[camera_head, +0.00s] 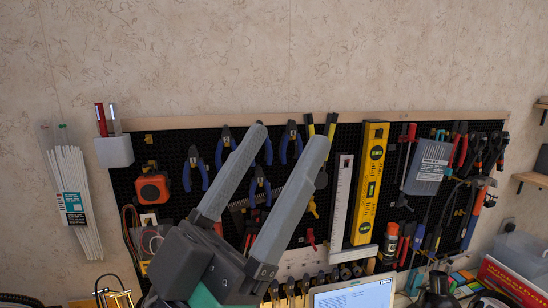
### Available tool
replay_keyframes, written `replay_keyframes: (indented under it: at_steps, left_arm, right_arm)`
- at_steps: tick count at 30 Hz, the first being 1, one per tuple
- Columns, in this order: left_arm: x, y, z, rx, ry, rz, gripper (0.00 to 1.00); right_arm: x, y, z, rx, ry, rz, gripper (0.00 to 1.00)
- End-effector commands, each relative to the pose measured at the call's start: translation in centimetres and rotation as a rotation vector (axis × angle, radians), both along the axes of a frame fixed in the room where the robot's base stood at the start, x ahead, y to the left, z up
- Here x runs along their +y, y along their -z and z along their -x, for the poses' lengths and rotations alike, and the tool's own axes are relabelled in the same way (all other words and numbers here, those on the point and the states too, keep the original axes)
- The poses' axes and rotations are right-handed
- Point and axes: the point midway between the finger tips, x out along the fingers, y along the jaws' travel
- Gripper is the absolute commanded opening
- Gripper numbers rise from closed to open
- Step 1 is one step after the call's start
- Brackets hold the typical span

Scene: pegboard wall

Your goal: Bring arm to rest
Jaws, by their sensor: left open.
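My left gripper (290,140) is in the middle of the head view, pointing up in front of the pegboard. Its two long grey fingers are apart and hold nothing. The fingers and the dark gripper body hide part of the board and some tools behind them. My right gripper does not show.
The wall above is bare.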

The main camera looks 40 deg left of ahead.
Motion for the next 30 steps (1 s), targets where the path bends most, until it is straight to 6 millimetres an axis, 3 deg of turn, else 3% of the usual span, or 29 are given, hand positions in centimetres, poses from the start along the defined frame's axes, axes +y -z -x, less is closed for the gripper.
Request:
replay_keyframes:
  at_steps: [5, 8, 11, 21, 24, 27, 30]
  left_arm:
    - [0.0, -0.4, -0.1, 0.001, 0.003, 0.001, 0.74]
    - [0.0, -2.4, -0.1, 0.001, 0.004, 0.001, 0.74]
    - [-0.1, -6.0, -0.1, 0.001, 0.005, 0.002, 0.74]
    - [-0.1, -23.3, -0.1, 0.001, 0.006, 0.002, 0.74]
    - [-0.1, -27.4, -0.1, 0.001, 0.006, 0.002, 0.74]
    - [-0.1, -29.6, -0.1, 0.001, 0.006, 0.002, 0.74]
    - [-0.1, -29.9, -0.1, 0.001, 0.006, 0.002, 0.74]
  right_arm:
    - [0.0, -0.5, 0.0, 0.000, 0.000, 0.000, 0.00]
    - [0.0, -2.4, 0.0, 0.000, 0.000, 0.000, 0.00]
    - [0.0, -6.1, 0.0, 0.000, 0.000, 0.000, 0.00]
    - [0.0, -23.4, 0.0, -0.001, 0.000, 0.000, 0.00]
    - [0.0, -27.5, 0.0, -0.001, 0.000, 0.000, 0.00]
    - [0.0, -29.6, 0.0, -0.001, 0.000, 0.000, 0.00]
    - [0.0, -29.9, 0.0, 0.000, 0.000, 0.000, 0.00]
